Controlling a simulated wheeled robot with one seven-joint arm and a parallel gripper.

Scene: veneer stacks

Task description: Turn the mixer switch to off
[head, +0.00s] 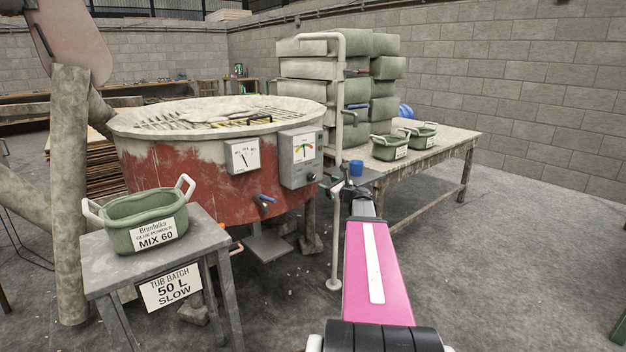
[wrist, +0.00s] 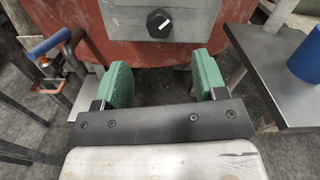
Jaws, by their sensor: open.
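The mixer is a large round tub (head: 205,190) with worn red sides and a grating on top. A grey control box (head: 300,157) with a coloured gauge is fixed to its side. In the wrist view the switch, a black round knob with a white mark (wrist: 159,23), sits on the box's grey face (wrist: 195,22). Its labels are not readable. My gripper (wrist: 162,78) is open, its two green fingers apart and empty. The knob is beyond the fingertips, roughly centred between them, not touching. In the head view my gripper (head: 330,184) is beside the box's lower right.
A small grey shelf (wrist: 272,85) with a blue cylinder (wrist: 305,58) stands close right of my gripper. A blue-handled valve (head: 265,199) is below left. A pale upright pipe (head: 338,235) stands beside my arm. A small table (head: 150,262) holds a green tub (head: 143,216).

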